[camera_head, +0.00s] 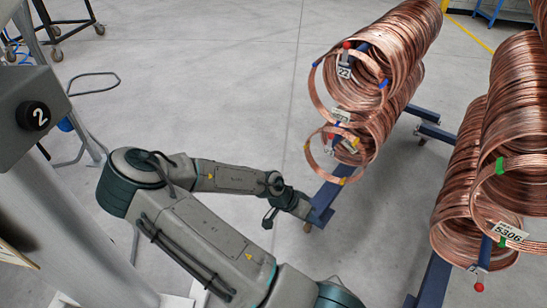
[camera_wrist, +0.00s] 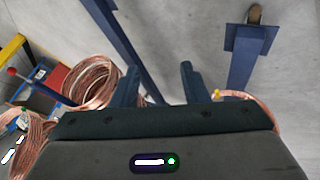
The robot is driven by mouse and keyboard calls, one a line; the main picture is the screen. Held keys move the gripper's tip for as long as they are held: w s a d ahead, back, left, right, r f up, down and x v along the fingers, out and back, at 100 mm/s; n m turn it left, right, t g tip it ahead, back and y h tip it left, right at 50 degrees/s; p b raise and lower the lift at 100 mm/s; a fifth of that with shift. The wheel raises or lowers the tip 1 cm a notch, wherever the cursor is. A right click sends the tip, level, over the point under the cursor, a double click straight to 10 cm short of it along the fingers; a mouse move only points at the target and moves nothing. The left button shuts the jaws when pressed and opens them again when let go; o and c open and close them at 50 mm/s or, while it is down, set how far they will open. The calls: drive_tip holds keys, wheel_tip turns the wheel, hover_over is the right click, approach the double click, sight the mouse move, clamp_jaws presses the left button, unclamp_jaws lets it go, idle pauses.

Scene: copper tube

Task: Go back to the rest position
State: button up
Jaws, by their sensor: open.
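My gripper (camera_head: 270,217) is at the end of my arm in the head view, low and just left of the front end of a blue rack beam. In the wrist view its two dark fingers (camera_wrist: 158,88) stand wide apart with nothing between them. A rack with stacked copper tube coils (camera_head: 385,65) stands beyond and to the right of my gripper. Copper coils also show in the wrist view (camera_wrist: 92,80), left of the fingers. I cannot tell whether the gripper touches the beam.
A blue rack beam (camera_head: 322,205) reaches toward my gripper. A second stack of copper coils (camera_head: 462,190) stands at the right. The grey floor (camera_head: 220,70) is clear in the middle and back.

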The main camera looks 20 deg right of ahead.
drive_tip(key=shift+r, duration=0.1)
drive_tip(key=s+a+r+n+t+y+p, duration=0.1)
drive_tip(key=a+r+n+y+p, duration=0.25)
drive_tip(key=a+r+p, duration=0.55)
drive_tip(key=a+r+n+y+p, duration=0.2)
drive_tip(key=a+r+y+p, duration=0.2)
drive_tip(key=a+r, duration=0.55)
drive_tip(key=s+r+n+t+p, duration=0.2)
drive_tip(key=r+p, duration=0.4)
drive_tip(key=r, duration=1.1)
drive_tip(key=s+r+n+t+p, duration=0.2)
drive_tip(key=s+r+n+p, duration=0.3)
drive_tip(key=r, duration=1.2)
drive_tip(key=shift+d+r+n+t+h+p, duration=0.25)
drive_tip(key=shift+d+n+t+h+p, duration=0.15)
drive_tip(key=shift+p, duration=0.25)
drive_tip(key=shift+w+a, duration=0.1)
drive_tip(key=shift+c, duration=0.5)
